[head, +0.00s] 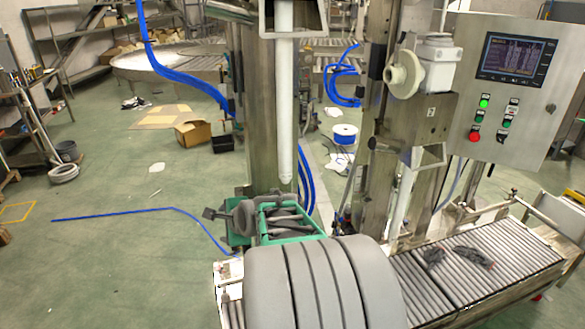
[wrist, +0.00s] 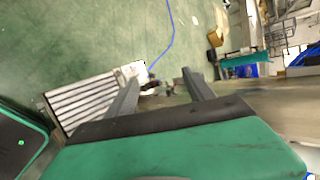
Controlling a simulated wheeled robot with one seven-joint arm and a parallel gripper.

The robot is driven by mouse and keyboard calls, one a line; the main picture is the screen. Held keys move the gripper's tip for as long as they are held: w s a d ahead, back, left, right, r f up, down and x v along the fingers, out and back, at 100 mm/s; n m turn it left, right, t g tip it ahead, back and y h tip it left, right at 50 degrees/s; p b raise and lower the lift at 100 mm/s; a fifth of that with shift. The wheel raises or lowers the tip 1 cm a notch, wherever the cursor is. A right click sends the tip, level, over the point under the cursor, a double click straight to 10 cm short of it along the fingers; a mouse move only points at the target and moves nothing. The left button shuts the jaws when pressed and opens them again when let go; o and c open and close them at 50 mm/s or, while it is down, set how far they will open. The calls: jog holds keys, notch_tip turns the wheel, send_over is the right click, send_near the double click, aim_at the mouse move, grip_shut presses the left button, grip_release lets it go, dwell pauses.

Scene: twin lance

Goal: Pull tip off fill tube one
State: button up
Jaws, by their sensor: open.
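A long white fill tube (head: 285,90) hangs upright at the middle of the head view, in front of a steel column. Its lower end, the tip (head: 285,165), is rounded and on the tube. A second white tube (head: 403,200) stands at the right station, whose plate seems to read "2". My gripper (wrist: 163,80) is open, its two grey fingers apart with nothing held between them. In the head view its green and grey body is below the first tube's tip, apart from it in the picture. The wrist view does not clearly show either tube.
A roller conveyor (head: 490,262) runs to the right, with dark crumpled things (head: 470,257) on it. A control cabinet (head: 510,85) stands at right. Blue hose (head: 185,80) hangs left of the column. A cardboard box (head: 193,133) lies on the mostly clear green floor (head: 110,240).

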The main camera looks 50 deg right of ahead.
jog(key=s+d+r+m+t+h+p, duration=0.1)
jog(key=d+r+m+t+h+p, duration=0.2)
jog(key=d+m, duration=1)
jog(key=m+h, duration=0.3)
jog(key=m, duration=0.2)
send_near(288, 177)
jog(key=w+d+r, duration=0.1)
jog(key=w+d, duration=0.1)
jog(key=w, duration=0.1)
jog(key=b+x, duration=0.1)
jog(key=x, duration=0.1)
jog(key=f+b+x, duration=0.1)
jog(key=b+x, duration=0.1)
jog(key=x, duration=0.1)
jog(key=b+x, duration=0.1)
jog(key=x, duration=0.1)
jog(key=shift+w+a+f+b, duration=0.1)
jog(key=shift+a+f+b, duration=0.05)
jog(key=shift+f+b, duration=0.25)
jog(key=shift+x, duration=0.75)
grip_shut()
